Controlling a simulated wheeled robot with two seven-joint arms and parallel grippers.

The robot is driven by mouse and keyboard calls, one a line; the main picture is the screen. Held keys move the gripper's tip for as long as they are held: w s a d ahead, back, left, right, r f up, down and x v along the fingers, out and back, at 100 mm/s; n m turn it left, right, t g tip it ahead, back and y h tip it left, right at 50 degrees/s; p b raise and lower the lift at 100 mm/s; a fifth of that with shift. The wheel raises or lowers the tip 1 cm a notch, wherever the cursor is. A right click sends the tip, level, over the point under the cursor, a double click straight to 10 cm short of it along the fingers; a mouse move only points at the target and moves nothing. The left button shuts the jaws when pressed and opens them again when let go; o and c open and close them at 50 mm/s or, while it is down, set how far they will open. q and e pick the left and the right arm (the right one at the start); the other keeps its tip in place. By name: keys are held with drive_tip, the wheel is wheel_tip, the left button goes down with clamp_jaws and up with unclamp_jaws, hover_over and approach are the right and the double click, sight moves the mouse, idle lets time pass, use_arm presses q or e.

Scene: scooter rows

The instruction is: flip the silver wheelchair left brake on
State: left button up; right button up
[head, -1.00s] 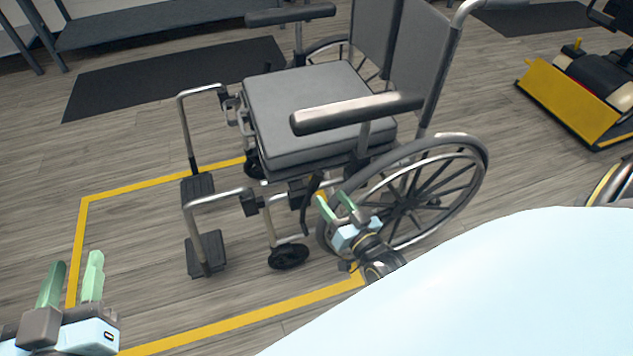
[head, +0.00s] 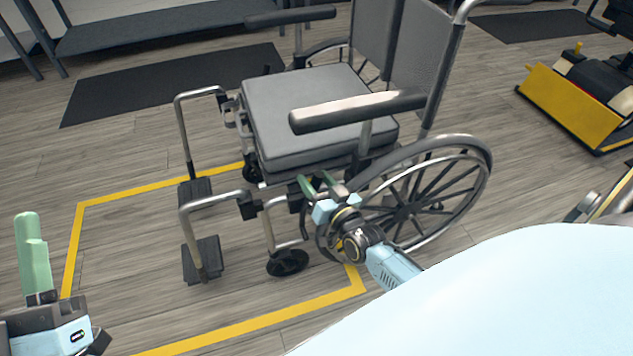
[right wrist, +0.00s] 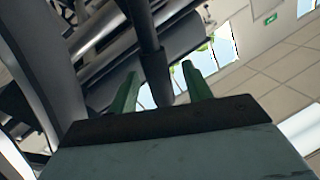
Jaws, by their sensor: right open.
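The silver wheelchair (head: 305,112) stands side-on on the floor in the head view, with a grey seat, black armrests and a large spoked wheel (head: 415,208) on the near side. My right gripper (head: 316,183) is open beside the front of that wheel, below the seat edge. It hides the near-side brake area in the head view. In the right wrist view a dark lever (right wrist: 153,62) comes down between the two green fingers (right wrist: 160,92), with visible gaps beside it. My left gripper (head: 36,255) is at the lower left, away from the chair; its finger spacing is unclear.
A yellow floor line (head: 250,327) runs around the chair. Footrests (head: 203,260) stick out to the left. A yellow and black scooter (head: 575,105) stands at the upper right. A grey bench (head: 160,25) stands at the back. Floor at the left is clear.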

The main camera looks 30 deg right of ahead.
clamp_jaws()
